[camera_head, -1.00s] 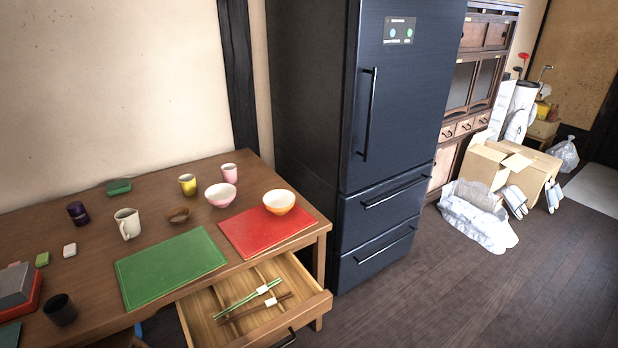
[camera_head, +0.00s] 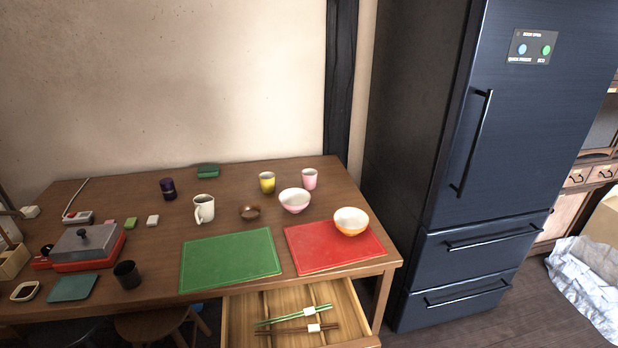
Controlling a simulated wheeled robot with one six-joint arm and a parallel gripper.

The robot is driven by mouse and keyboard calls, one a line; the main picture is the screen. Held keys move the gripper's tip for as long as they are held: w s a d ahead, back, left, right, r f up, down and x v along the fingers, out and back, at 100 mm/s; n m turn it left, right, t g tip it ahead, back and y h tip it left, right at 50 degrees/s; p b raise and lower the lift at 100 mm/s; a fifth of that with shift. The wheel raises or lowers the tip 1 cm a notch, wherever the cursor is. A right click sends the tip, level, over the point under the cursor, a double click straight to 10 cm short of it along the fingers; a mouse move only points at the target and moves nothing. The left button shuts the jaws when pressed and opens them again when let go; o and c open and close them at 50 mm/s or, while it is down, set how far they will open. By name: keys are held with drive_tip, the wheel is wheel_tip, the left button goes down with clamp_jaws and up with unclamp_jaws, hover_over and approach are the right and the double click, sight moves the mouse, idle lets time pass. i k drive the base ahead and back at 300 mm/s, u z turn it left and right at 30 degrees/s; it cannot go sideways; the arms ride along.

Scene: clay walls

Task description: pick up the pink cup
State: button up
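The pink cup (camera_head: 310,179) stands upright on the wooden table (camera_head: 150,228), near its back right corner. It is small and pale pink. A pink and white bowl (camera_head: 294,203) is just in front of it to the left, and a yellow cup (camera_head: 267,183) stands to its left. My gripper and arm are not in view.
An orange and white bowl (camera_head: 351,222) sits on a red mat (camera_head: 318,258). A green mat (camera_head: 230,260) lies beside it. An open drawer (camera_head: 350,312) holding chopsticks juts out from the table front. A tall dark fridge (camera_head: 432,200) stands right of the table.

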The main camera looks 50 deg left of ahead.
sight(310, 180)
drive_tip(key=u, duration=0.4)
drive_tip(key=i, duration=0.8)
drive_tip(key=u, duration=1.1)
drive_tip(key=i, duration=0.55)
drive_tip(key=u, duration=0.55)
